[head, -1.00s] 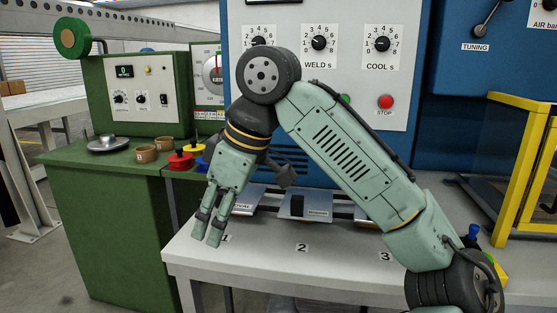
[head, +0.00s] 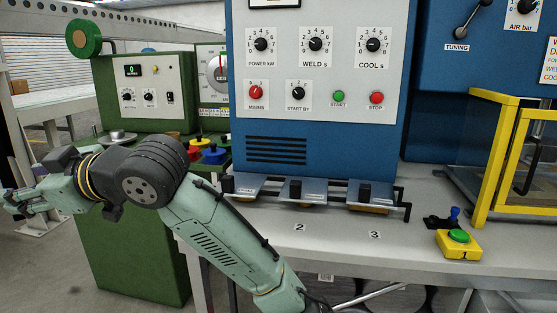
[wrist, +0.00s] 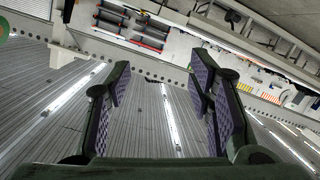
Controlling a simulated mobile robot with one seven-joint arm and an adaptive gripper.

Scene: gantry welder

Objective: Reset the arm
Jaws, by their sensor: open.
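My gripper (head: 18,205) is at the far left edge of the head view, pointing left, with the arm folded low in front of the green cabinet. In the wrist view my gripper (wrist: 160,85) shows two fingers with purple pads standing apart and nothing between them. Beyond the fingers the wrist view shows a ribbed grey surface (wrist: 60,100) with bright light strips. The arm covers part of the green cabinet and its top.
A blue control panel (head: 320,120) with knobs and buttons stands behind a grey bench (head: 335,240). A yellow box with a green button (head: 459,237) and a yellow-framed guard (head: 490,150) are at the right. Colored spools (head: 212,155) lie near the green cabinet (head: 130,250).

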